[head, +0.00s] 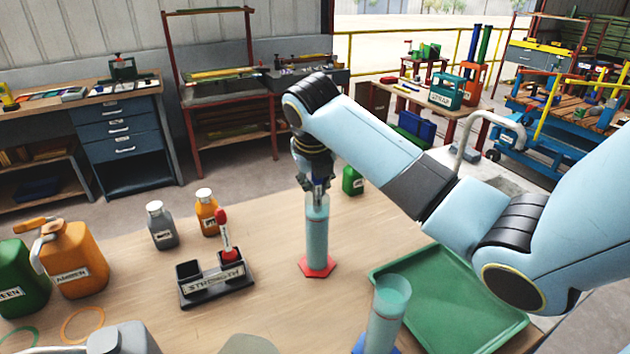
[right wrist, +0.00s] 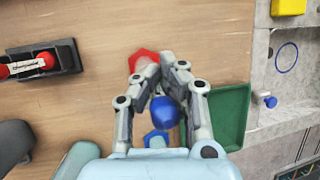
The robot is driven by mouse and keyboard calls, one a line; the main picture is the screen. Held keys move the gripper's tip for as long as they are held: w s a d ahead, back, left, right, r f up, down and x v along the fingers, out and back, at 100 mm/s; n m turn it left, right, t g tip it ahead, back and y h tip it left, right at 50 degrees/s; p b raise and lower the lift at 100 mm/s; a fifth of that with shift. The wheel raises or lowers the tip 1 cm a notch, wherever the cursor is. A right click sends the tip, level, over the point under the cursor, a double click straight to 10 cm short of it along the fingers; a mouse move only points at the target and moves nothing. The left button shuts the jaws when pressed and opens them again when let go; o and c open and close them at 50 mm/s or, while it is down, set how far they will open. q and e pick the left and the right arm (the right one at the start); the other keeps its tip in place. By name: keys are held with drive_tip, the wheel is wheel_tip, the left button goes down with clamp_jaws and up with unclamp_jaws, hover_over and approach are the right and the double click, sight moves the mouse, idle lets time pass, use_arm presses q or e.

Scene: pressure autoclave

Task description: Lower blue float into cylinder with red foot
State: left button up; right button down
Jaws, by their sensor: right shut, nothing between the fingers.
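The clear cylinder with the red foot (head: 316,238) stands upright on the table, with pale blue-green liquid inside. My right gripper (head: 318,190) points down at its mouth, fingers shut. In the right wrist view, my right gripper (right wrist: 168,64) is beside the red foot (right wrist: 143,58). A rounded dark blue piece, seemingly the blue float (right wrist: 163,110), shows between the finger links; its stem and lower end are hidden, and I cannot tell how deep it sits. The fingertips show no clear grip on it.
A dark stand (head: 217,282) holds a red float (head: 229,252). A second cylinder (head: 389,305) with a blue foot stands in front, near the green tray (head: 470,300). Small bottles (head: 162,228) stand behind the stand; orange and green jugs (head: 75,262) are at left.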

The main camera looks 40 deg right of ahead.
drive_tip(key=c, duration=2.1)
unclamp_jaws()
drive_tip(key=o, duration=0.7)
drive_tip(key=v, duration=1.2)
drive_tip(key=shift+f, duration=0.1)
